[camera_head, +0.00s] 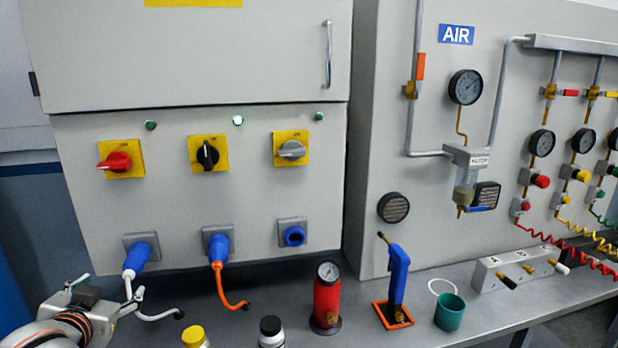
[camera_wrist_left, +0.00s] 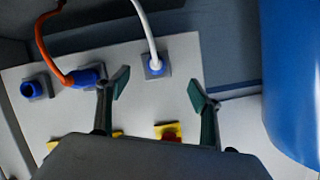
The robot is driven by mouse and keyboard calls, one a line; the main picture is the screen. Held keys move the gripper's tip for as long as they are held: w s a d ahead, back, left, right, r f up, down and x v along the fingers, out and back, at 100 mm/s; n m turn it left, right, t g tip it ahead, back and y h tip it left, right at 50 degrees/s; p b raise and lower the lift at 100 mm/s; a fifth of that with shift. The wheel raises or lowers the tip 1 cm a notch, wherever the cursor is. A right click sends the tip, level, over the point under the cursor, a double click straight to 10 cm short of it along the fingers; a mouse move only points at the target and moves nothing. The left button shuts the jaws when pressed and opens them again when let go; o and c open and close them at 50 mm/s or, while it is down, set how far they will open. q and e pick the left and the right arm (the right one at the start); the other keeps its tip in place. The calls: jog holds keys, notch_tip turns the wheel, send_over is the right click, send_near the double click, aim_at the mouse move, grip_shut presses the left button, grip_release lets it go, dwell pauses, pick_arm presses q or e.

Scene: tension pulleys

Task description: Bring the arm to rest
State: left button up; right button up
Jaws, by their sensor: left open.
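My left gripper (camera_head: 107,288) is at the lower left of the head view, low in front of the grey electrical panel. Its two fingers are spread apart with nothing between them. In the left wrist view the open fingers (camera_wrist_left: 158,90) point toward the panel, which appears upside down. A blue plug with a white cable (camera_head: 138,256) sits in the left socket, just beyond the fingertips; its socket also shows in the wrist view (camera_wrist_left: 153,66). The gripper appears apart from the plug, and the cable passes near the fingertips. My right gripper is not in view.
A blue plug with an orange cable (camera_head: 218,249) and an empty blue socket (camera_head: 293,236) are to the right. On the bench stand a yellow-capped container (camera_head: 194,337), a black-capped bottle (camera_head: 271,330), a red cylinder with gauge (camera_head: 327,300), a blue tool (camera_head: 398,275) and a green cup (camera_head: 449,313).

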pick_arm(q)
jog(key=s+d+f+m+g, duration=0.3)
jog(key=s+f+m+g, duration=0.3)
jog(key=s+f, duration=1.65)
jog(key=w+d+f+n+t+h, duration=0.1)
jog(key=d+f+h, duration=0.2)
jog(key=d+f, duration=0.4)
jog(key=w+d+f+n+t+h, duration=0.1)
jog(key=d+f+t+h, duration=0.1)
jog(key=d+f, duration=0.5)
notch_tip(320, 180, down, 5)
jog(key=shift+r+n+h, duration=0.15)
jog(key=shift+n+h, duration=0.25)
jog(key=shift+h, duration=0.4)
jog(key=shift+d, duration=0.15)
